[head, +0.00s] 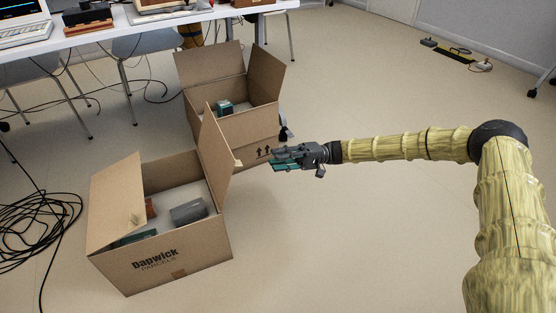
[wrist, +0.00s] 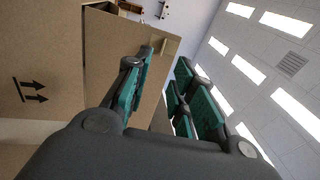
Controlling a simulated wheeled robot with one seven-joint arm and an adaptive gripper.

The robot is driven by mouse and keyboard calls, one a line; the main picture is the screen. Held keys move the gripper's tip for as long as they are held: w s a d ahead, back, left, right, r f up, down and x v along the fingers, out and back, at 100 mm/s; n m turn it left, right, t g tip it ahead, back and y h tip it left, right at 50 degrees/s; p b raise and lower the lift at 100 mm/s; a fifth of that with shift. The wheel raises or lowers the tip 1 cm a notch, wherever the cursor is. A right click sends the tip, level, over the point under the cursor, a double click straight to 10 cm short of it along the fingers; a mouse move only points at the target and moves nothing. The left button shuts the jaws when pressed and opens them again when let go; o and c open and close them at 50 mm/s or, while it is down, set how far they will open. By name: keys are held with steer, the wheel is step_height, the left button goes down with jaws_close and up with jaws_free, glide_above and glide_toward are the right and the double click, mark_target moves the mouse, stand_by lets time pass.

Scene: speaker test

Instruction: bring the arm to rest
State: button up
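My arm reaches in from the right side of the head view. My gripper (head: 276,160) hangs in the air in front of the rear cardboard box, just right of the front box's raised flap. In the wrist view its teal-padded fingers (wrist: 160,98) stand apart, with nothing between them. It is open and empty.
The front cardboard box (head: 190,256) is open and holds a grey block (head: 188,212) and other items. The rear open box (head: 245,127) holds a small green item (head: 224,107). A white table (head: 150,26) carries electronics. Black cables (head: 35,222) lie at left. The floor below the arm is clear.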

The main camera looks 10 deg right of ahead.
steer(key=shift+a, duration=0.1)
steer(key=s+a+f+m+g+h+p, duration=0.2)
steer(key=s+a+f+h, duration=0.5)
steer(key=s+a+f, duration=1.05)
steer(key=s+d+f+m+t+h+p, duration=0.1)
steer(key=s+d+f+h, duration=0.15)
steer(key=s+f, duration=0.35)
steer(key=s+d+f+h+p, duration=0.1)
steer(key=s+f+h, duration=0.2)
steer(key=s, duration=0.6)
steer(key=s+d+f+t+h, duration=0.2)
steer(key=s+d+h, duration=0.2)
steer(key=s+d, duration=0.3)
steer(key=s+d+r+t+h+p, duration=0.35)
steer(key=d+r, duration=0.35)
steer(key=d, duration=0.6)
step_height(320, 180, up, 36)
steer(key=p, duration=3.6)
steer(key=shift+s+r+g, duration=0.2)
steer(key=shift+s+g, duration=0.15)
steer(key=shift+s, duration=0.05)
